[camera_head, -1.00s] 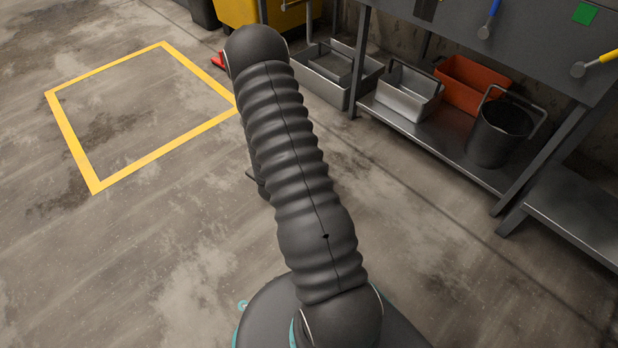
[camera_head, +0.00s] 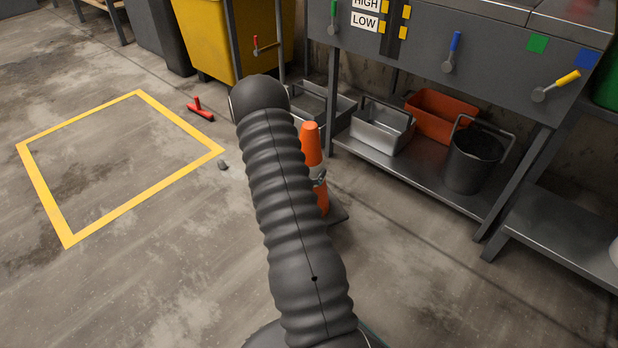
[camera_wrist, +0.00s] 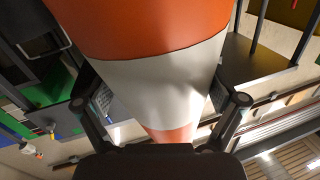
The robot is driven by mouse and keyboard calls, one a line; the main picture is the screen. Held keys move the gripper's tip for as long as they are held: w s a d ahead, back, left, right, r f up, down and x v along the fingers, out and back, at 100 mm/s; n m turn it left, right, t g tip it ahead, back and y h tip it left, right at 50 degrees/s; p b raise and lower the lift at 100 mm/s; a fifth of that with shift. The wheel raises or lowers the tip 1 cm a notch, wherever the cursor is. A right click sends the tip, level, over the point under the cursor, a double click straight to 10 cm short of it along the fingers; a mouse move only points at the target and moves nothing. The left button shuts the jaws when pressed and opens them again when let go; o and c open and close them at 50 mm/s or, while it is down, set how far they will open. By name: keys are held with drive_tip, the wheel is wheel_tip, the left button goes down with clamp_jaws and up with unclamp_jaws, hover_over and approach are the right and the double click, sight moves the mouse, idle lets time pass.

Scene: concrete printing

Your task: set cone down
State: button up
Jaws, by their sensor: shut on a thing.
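An orange and white cone (camera_head: 311,140) shows in the head view just right of my arm, which hides its left part. It looks upright, with part of its dark base (camera_head: 339,214) low on its right. I cannot tell if the base touches the floor. In the wrist view the cone (camera_wrist: 150,85) fills the middle, with its white band between my two fingers. My gripper (camera_wrist: 160,98) is shut on the cone. Only a small bit of my gripper (camera_head: 319,179) shows in the head view.
A yellow outlined square (camera_head: 68,240) lies empty on the floor at left. A red tool (camera_head: 200,109) and a small grey lump (camera_head: 222,165) lie near it. A metal bench shelf (camera_head: 420,171) with a black bucket (camera_head: 474,158) and bins stands at right.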

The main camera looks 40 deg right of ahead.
drive_tip(key=w+a+f+b, duration=0.1)
drive_tip(key=w+a+f, duration=0.1)
drive_tip(key=w+f, duration=0.6)
drive_tip(key=shift+a+f+b, duration=0.35)
drive_tip(key=shift+f, duration=0.1)
drive_tip(key=o, duration=1.4)
drive_tip(key=shift+f, duration=0.15)
drive_tip(key=shift+o, duration=0.2)
